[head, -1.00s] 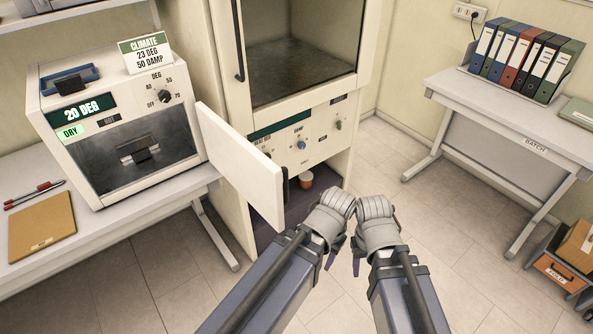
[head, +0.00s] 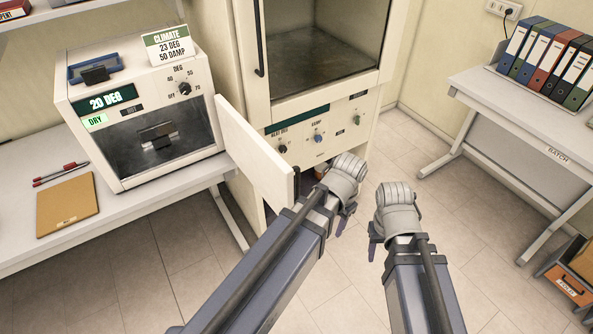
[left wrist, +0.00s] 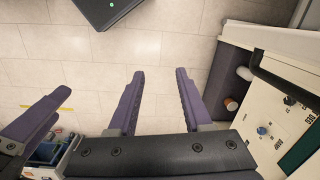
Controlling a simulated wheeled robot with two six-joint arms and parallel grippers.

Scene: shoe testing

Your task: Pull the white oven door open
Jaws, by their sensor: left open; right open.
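A white oven (head: 135,65) stands on the bench at the left in the head view. My left gripper (left wrist: 159,76) is open and empty over the floor in the left wrist view. In the head view its fingers are mostly hidden by my own wrist, in front of the tall cabinet and well right of the oven. My right gripper (head: 374,246) is open, low beside it on the right. Nothing shows between its fingers, which are mostly hidden.
A cup (left wrist: 232,103) sits in the cabinet's lower space. A bench with binders (head: 545,60) is at the right.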

